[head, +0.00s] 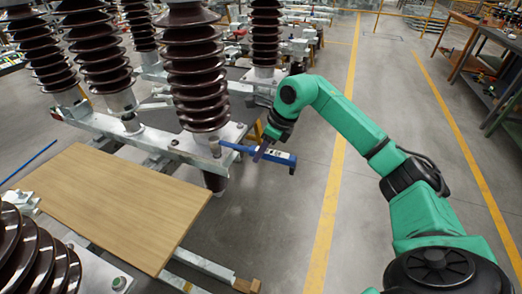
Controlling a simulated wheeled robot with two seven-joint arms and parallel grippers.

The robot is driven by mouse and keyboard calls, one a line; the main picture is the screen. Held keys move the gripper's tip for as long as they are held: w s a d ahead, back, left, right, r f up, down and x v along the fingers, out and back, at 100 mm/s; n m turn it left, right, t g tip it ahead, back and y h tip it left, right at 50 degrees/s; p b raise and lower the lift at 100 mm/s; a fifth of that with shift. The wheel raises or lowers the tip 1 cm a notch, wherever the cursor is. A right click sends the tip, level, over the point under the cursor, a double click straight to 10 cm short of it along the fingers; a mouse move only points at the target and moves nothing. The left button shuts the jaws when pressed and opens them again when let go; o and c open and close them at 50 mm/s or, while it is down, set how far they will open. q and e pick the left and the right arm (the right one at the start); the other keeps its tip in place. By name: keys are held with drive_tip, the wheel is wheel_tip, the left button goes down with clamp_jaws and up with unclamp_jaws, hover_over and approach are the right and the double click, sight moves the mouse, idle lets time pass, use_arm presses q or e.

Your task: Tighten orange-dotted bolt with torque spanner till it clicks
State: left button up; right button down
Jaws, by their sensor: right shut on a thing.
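A blue torque spanner (282,157) lies roughly level, slanting down a little to the right. My right gripper (264,150) is shut on it along its shaft. The spanner's left end is at the metal base frame (150,141), by a pale bolt-like fitting (215,149) under a brown ribbed insulator (195,80). I cannot tell whether the spanner's head is seated on a bolt. No orange dot can be made out at this size. My left gripper is not in view.
A wooden board (105,200) lies in front of the frame at left. More ribbed insulators (100,60) stand behind it, and one is close at lower left (30,250). Grey floor with yellow lines (335,170) is clear below and right of the spanner. A workbench (490,60) stands far right.

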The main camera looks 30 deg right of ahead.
drive_tip(key=shift+f+b, duration=0.55)
drive_tip(key=shift+f, duration=0.2)
idle(0.3)
drive_tip(key=s+a+m+h+p, duration=0.2)
drive_tip(key=a+m+h, duration=0.2)
drive_tip(key=a+m, duration=0.8)
drive_tip(key=a, duration=0.2)
drive_tip(key=shift+s+a+t+h, duration=0.2)
drive_tip(key=shift+a+t+h, duration=0.1)
drive_tip(key=shift+a+t, duration=0.1)
idle(0.3)
